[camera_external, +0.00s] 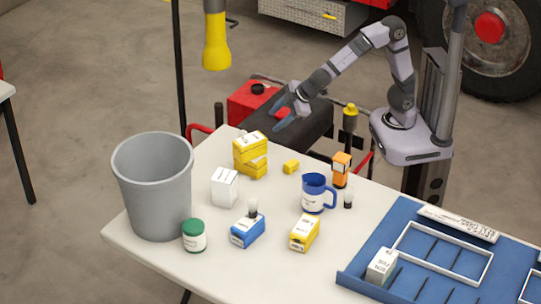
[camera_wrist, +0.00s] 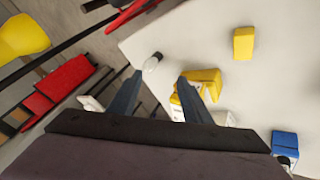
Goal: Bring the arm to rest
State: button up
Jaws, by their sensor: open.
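My arm (camera_external: 340,65) reaches out to the left from its base (camera_external: 410,145) at the table's far right edge. My gripper (camera_external: 279,117) hangs in the air over the far side of the white table, near the stacked yellow boxes (camera_external: 250,158) and a small yellow block (camera_external: 291,167). In the wrist view my gripper (camera_wrist: 160,76) has its two blue fingers apart with nothing held. The yellow boxes (camera_wrist: 206,80) show by the right finger, and a small pale rounded object (camera_wrist: 152,62) shows between the fingertips, seemingly below them.
The table (camera_external: 275,205) also bears a grey bin (camera_external: 155,190), white box (camera_external: 224,187), green-lidded jar (camera_external: 194,236), blue box (camera_external: 247,231), yellow box (camera_external: 304,233), blue mug (camera_external: 314,194), orange item (camera_external: 341,170) and blue tray (camera_external: 385,240). A yellow lamp (camera_external: 216,45) hangs behind.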

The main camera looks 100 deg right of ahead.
jog(key=s+a+f+m+g+y+b, duration=0.1)
jog(key=s+f+g, duration=0.1)
jog(key=s+f, duration=0.45)
jog(key=s+a+f+g+y+b, duration=0.2)
jog(key=s+f, duration=0.1)
jog(key=s, duration=0.6)
jog(key=s+a+f+m+g+y+b, duration=0.1)
jog(key=s+f+g, duration=0.1)
jog(key=s+f, duration=0.45)
notch_tip(320, 180, up, 18)
jog(key=p, duration=1.6)
jog(key=shift+s+p, duration=0.35)
jog(key=shift+s, duration=0.05)
